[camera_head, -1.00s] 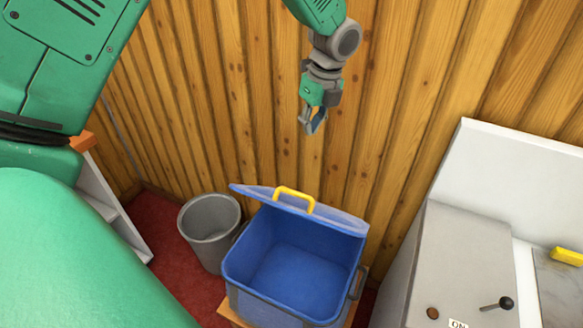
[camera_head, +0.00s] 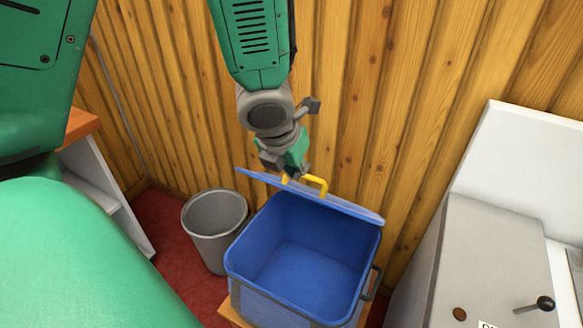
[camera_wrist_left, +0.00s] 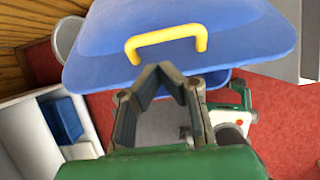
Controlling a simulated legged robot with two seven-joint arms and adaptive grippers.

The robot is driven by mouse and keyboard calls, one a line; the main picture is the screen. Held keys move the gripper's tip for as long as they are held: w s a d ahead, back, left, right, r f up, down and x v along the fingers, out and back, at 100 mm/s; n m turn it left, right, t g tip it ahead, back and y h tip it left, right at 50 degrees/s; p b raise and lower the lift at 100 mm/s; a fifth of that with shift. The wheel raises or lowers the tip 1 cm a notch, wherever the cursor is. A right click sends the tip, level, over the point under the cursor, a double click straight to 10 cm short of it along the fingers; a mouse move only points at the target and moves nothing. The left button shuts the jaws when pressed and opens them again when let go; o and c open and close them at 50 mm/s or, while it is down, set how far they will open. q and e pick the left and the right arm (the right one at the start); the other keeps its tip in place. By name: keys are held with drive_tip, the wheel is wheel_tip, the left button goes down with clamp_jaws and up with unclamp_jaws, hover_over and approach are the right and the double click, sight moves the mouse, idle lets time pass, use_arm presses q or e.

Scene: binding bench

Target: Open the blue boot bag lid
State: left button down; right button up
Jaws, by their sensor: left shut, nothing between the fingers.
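The blue boot bag (camera_head: 300,262) stands open-topped, with its inside visible and empty. Its blue lid (camera_head: 350,207) is raised and tilted at the back edge, seen nearly edge-on; its top face shows in the left wrist view (camera_wrist_left: 235,30). A yellow handle (camera_head: 320,184) sits on the lid and shows whole in the left wrist view (camera_wrist_left: 165,40). My left gripper (camera_head: 291,175) is at the lid's back side, by the left end of the handle. Its fingertips (camera_wrist_left: 158,70) are shut and empty, just short of the handle; contact with the lid cannot be told. My right gripper is not clearly visible.
A grey bin (camera_head: 215,225) stands left of the bag on red carpet. A wood-plank wall (camera_head: 400,100) rises close behind. A grey machine (camera_head: 490,260) with a black-knobbed lever stands at the right. A white shelf (camera_head: 100,190) is at the left.

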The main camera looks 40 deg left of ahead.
use_arm(q)
drive_tip(key=shift+b+x, duration=0.55)
drive_tip(key=shift+x, duration=1.75)
use_arm(e)
drive_tip(key=shift+f, duration=0.85)
use_arm(q)
drive_tip(key=shift+r, duration=0.1)
use_arm(e)
drive_tip(key=shift+r, duration=0.15)
